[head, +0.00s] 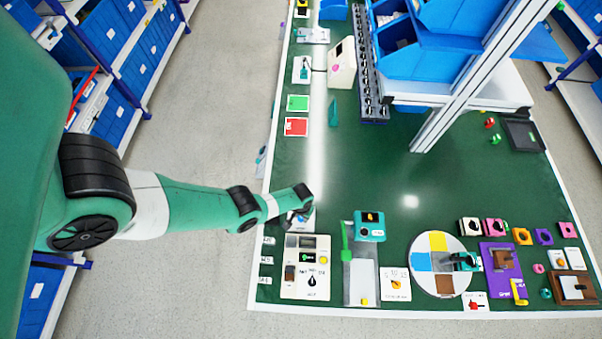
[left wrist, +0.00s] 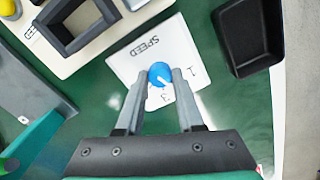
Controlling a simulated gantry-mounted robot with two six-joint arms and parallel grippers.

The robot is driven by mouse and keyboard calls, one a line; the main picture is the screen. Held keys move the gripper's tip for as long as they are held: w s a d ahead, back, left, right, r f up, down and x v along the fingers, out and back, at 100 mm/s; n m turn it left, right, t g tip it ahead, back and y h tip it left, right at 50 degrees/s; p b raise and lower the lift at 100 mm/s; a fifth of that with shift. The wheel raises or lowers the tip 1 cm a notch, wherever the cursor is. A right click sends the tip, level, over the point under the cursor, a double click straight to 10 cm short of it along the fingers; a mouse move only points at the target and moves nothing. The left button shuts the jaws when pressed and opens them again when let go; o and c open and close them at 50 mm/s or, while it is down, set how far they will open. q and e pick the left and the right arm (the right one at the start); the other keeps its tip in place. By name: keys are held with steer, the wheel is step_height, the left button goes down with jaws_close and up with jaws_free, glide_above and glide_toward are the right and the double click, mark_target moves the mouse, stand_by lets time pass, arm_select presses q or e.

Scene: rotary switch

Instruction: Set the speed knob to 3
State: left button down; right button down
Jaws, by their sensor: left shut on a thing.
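In the left wrist view, a white plate (left wrist: 150,46) marked SPEED carries a round blue knob (left wrist: 158,73) with a white pointer line. The digits 1 and 3 show on the plate. The pointer slants down and to the right in this view, between the directions of the 3 and the 1. My left gripper (left wrist: 160,76) is shut on the blue knob, one finger at each side; the right finger may hide other marks. In the head view my left gripper (head: 298,217) is at the table's left side and largely hides the knob. My right gripper is not in view.
A beige panel (head: 322,243) with a display and switches lies just in front of my left gripper. A black tray (left wrist: 248,38) shows beside the speed plate. A teal box (head: 369,226) and a coloured disc (head: 437,240) stand to the right. The table middle is clear.

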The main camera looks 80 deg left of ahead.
arm_select(q)
steer(key=m, duration=0.3)
steer(key=shift+m, duration=2.3)
steer(key=c, duration=0.5)
jaws_free()
